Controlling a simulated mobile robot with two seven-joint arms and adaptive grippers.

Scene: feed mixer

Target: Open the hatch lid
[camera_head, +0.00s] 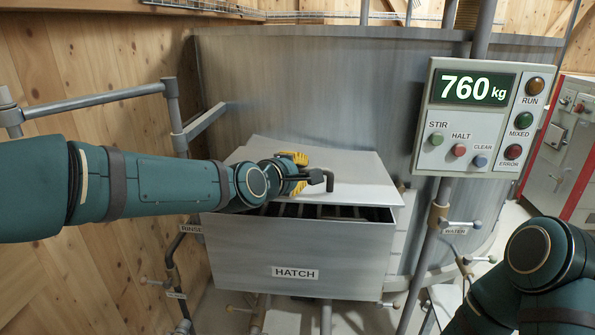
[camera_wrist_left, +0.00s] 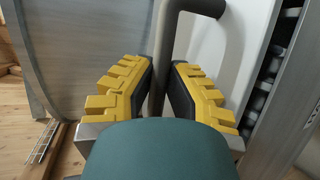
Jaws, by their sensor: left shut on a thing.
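The grey hatch lid (camera_head: 365,180) sits on top of the grey hatch box (camera_head: 250,245), which is labelled HATCH. The lid is partly raised, with a dark gap showing bars along its front edge. A dark bar handle (camera_head: 328,183) stands on the lid; in the left wrist view the handle (camera_wrist_left: 163,60) passes between the yellow finger pads. My left gripper (camera_head: 298,172) is shut on this handle; it also shows in the left wrist view (camera_wrist_left: 160,88). The lid's hinge is hidden. My right arm shows at the lower right, its gripper out of view.
A control panel (camera_head: 478,118) reading 760 kg hangs on a post at the right. The big grey mixer tank (camera_head: 300,80) stands behind the hatch. A grey rail (camera_head: 95,100) and a wooden wall (camera_head: 110,270) are at the left. Pipes and valves run below the hatch.

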